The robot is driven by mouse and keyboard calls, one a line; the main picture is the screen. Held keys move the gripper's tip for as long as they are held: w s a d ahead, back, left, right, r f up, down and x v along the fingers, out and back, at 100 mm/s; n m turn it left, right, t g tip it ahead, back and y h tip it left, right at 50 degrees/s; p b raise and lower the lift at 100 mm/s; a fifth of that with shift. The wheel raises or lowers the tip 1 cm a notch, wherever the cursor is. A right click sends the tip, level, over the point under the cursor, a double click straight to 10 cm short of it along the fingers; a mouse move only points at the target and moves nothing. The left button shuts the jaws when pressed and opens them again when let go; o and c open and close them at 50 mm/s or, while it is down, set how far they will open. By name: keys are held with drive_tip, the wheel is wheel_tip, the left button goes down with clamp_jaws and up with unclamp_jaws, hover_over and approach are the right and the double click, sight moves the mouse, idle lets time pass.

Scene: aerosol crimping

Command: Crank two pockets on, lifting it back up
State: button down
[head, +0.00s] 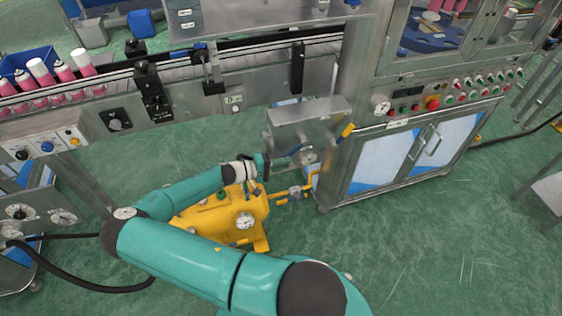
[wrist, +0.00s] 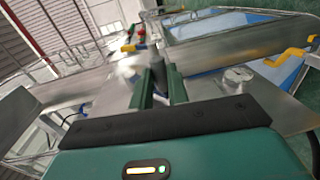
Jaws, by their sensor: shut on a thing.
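My gripper (head: 270,163) reaches to the front of a steel box (head: 306,113) fixed beside the tall cabinet. In the wrist view the two green fingers of my gripper (wrist: 160,82) are closed around a dark upright grip (wrist: 158,71), which looks like the crank's handle. The crank's arm and hub cannot be made out clearly. A round metal knob or hub (wrist: 237,76) sits on the steel surface to the right of the fingers. The pockets that the crank turns cannot be told apart in either view.
A yellow tank (head: 225,215) with a gauge stands on the floor under my arm. A yellow lever (head: 347,130) sticks out right of the box. The conveyor (head: 130,90) carries pink-and-white cans (head: 83,62) at left. The green floor at front right is clear.

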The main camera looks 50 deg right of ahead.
drive_tip(key=shift+s+d+f, duration=0.15)
drive_tip(key=shift+d+f, duration=0.05)
drive_tip(key=shift+f, duration=0.2)
drive_tip(key=shift+s+f, duration=0.1)
drive_tip(key=shift+f, duration=0.1)
drive_tip(key=c, duration=1.3)
unclamp_jaws()
drive_tip(key=shift+d+f, duration=0.1)
drive_tip(key=shift+d, duration=0.05)
drive_tip(key=shift+c, duration=0.2)
drive_tip(key=shift+r, duration=0.2)
drive_tip(key=v, duration=1.4)
